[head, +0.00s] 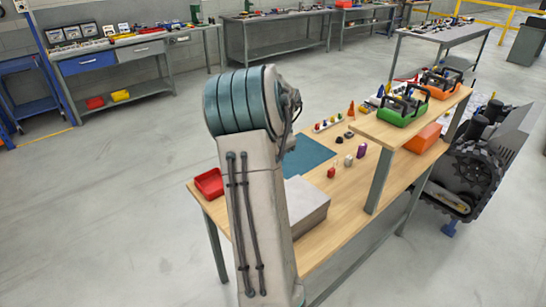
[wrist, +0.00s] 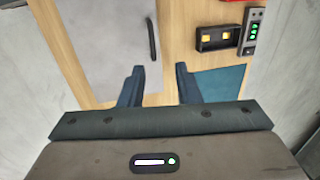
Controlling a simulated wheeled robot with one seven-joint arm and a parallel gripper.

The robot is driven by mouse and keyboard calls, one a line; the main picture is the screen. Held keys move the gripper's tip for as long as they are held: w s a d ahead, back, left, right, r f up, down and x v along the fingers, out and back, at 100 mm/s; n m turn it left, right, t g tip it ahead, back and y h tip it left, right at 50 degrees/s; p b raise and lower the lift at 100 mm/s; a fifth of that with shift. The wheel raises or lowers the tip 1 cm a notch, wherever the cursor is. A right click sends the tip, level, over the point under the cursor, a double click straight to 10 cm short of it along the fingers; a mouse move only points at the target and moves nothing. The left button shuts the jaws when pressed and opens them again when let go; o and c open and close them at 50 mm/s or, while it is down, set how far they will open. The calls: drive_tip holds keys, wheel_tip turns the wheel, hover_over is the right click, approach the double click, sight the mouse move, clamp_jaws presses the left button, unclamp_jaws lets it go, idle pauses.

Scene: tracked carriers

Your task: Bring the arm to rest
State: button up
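My gripper (wrist: 160,85) shows in the wrist view with its two dark fingers apart and nothing between them. It is above the wooden workbench (wrist: 185,45), over the edge of a grey box or panel with a dark handle (wrist: 152,40). In the head view my arm stands large in the middle and hides part of the workbench (head: 345,215). My gripper itself is hidden in the head view.
The bench holds a red tray (head: 209,184), a grey box (head: 306,203), a blue mat (head: 308,157) and several small parts. A raised shelf (head: 385,133) carries green (head: 402,112) and orange carriers. A tracked machine (head: 470,170) stands at right. The floor at left is clear.

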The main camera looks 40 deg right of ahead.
drive_tip(key=s+a+r+n+y, duration=0.15)
drive_tip(key=a+r+n, duration=0.25)
drive_tip(key=a, duration=0.7)
drive_tip(key=s+a+r+n+h, duration=0.15)
drive_tip(key=a+r+n, duration=0.25)
drive_tip(key=a, duration=0.6)
drive_tip(key=s+a+n+t, duration=0.1)
drive_tip(key=s+a+n, duration=0.9)
drive_tip(key=s+a, duration=0.5)
drive_tip(key=shift+s+a+n+t, duration=0.3)
drive_tip(key=shift+s+a, duration=0.1)
drive_tip(key=shift+s, duration=0.1)
drive_tip(key=shift+r, duration=0.1)
